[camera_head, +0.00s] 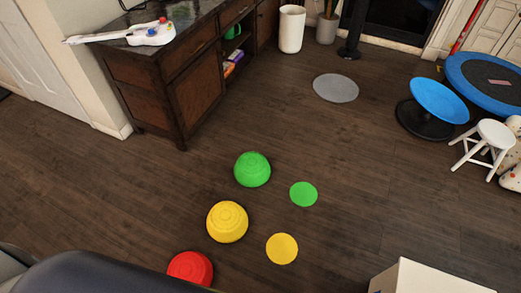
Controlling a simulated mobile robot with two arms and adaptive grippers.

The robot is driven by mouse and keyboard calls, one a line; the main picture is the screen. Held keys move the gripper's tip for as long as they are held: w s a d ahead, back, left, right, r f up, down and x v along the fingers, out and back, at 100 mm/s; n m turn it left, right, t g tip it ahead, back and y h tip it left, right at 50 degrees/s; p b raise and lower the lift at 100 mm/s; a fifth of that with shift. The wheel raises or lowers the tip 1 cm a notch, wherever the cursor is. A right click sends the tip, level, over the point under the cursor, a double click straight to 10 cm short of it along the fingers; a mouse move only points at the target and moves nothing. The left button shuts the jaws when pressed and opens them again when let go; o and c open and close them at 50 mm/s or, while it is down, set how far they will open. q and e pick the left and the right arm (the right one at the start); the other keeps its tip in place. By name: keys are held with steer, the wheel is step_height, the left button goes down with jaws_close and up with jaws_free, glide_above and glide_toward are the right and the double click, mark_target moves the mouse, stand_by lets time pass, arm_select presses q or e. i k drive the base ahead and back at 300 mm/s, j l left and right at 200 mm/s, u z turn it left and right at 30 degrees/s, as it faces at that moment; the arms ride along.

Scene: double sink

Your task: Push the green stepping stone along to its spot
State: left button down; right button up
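The green stepping stone (252,169) is a ridged dome on the dark wood floor, near the middle of the head view. A flat green disc (303,194) lies on the floor to its right and slightly nearer, with a strip of bare floor between them. The stone is beside the disc, not on it. Neither of my grippers shows in this view.
A yellow dome (227,222) with a flat yellow disc (282,249), and a red dome (190,268), are nearer. A wooden cabinet (190,75) stands behind left. A grey disc (336,88), white stool (485,145) and blue trampoline (490,80) lie beyond. A pale box (425,278) is front right.

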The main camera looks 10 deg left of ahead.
mark_target(252, 169)
steer(key=i+z, duration=0.35)
steer(key=i, duration=0.95)
steer(key=i+u, duration=0.4)
steer(key=i+l+u, duration=0.15)
steer(key=i+u, duration=0.2)
steer(key=i+l+u, duration=0.2)
steer(key=u, duration=0.2)
steer(key=i+l+u, duration=0.2)
steer(key=u, duration=0.25)
steer(key=i+l+u, duration=0.2)
steer(key=u, duration=0.2)
steer(key=i+l+u, duration=0.15)
steer(key=l+u, duration=0.3)
steer(key=i+l+u, duration=0.1)
steer(key=l+u, duration=0.15)
steer(key=u, duration=0.2)
